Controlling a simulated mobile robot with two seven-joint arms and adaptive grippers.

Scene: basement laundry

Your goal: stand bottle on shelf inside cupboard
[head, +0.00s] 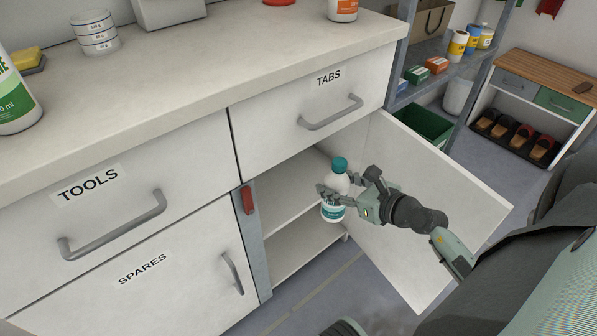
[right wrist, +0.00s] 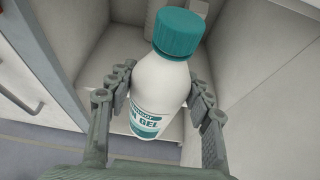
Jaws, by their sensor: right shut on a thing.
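The bottle (head: 339,184) is white with a teal cap and a teal label. My right gripper (head: 343,194) is shut on it and holds it roughly upright at the cupboard opening. In the right wrist view the bottle (right wrist: 163,85) sits between both fingers of the gripper (right wrist: 160,100), cap toward the far side. The cupboard under the TABS drawer is open, with its door (head: 435,200) swung out to the right. Inside is a shelf (head: 285,205), partly hidden behind the bottle and gripper. My left gripper is not in view.
The TABS drawer (head: 290,140) is closed above the opening. A red latch piece (head: 248,200) is on the grey post at left, beside the closed SPARES door (head: 170,275). The open door stands close to my right arm. The near part of the shelf looks clear.

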